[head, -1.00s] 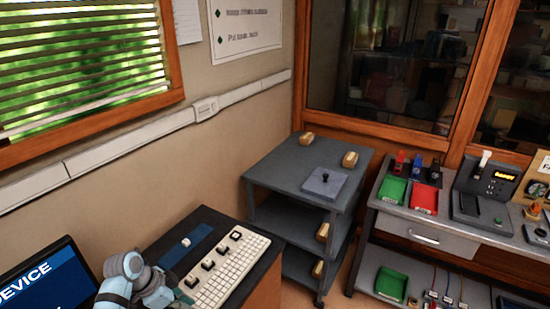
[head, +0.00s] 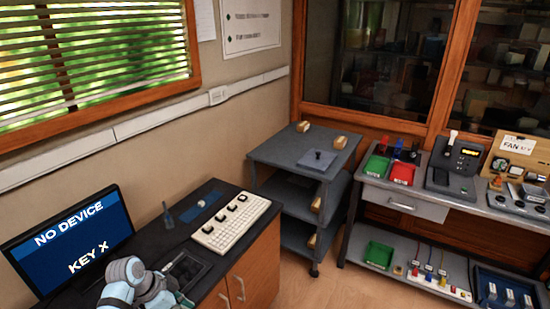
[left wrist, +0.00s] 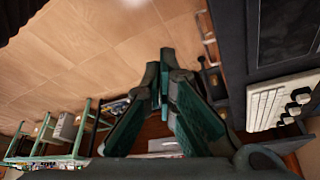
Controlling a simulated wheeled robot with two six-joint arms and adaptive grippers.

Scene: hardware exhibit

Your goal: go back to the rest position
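My left arm enters the head view at the bottom left, in front of the monitor and beside the desk. Its gripper tips are hard to make out there. In the left wrist view my left gripper (left wrist: 161,88) has its two dark fingers with teal pads drawn together at the tips. Nothing shows between them. My right gripper is in neither view.
A monitor (head: 70,238) reading "NO DEVICE KEY X" and a white keyboard (head: 232,222) stand on the dark desk (head: 205,190). A grey cart (head: 290,150) stands beyond it. A workbench (head: 445,195) with red and green trays is right. Floor shows between.

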